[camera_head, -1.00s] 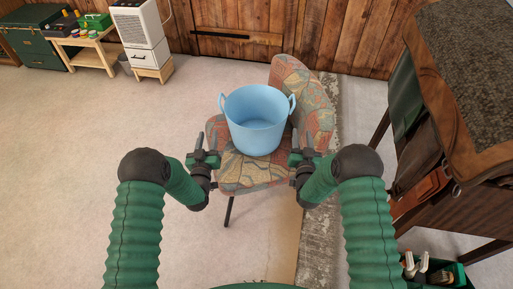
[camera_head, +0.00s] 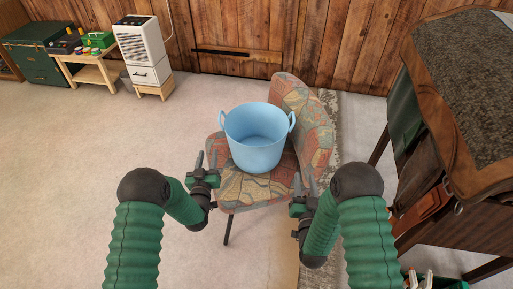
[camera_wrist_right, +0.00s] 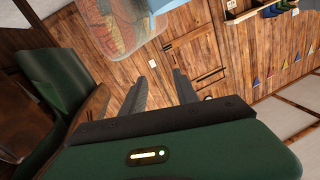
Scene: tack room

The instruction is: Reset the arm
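My left gripper (camera_head: 206,163) is left of the light blue bucket (camera_head: 255,155), in front of the chair's left edge in the head view. Its two fingers point up and stand apart, with nothing seen between them. My right gripper (camera_head: 304,187) is at the chair's right side, apart from the bucket. In the right wrist view its fingers (camera_wrist_right: 161,85) are spread with nothing between them. The bucket has two handles and stands upright on the patterned chair (camera_head: 245,190). My right arm hides part of the chair's right side.
A dark wooden stand (camera_head: 440,225) with a grey-topped surface (camera_head: 465,85) is close on the right. A white cabinet (camera_head: 142,45), a small wooden table (camera_head: 88,72) and a green chest (camera_head: 40,45) are at the back left. The floor (camera_head: 90,140) on the left is clear.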

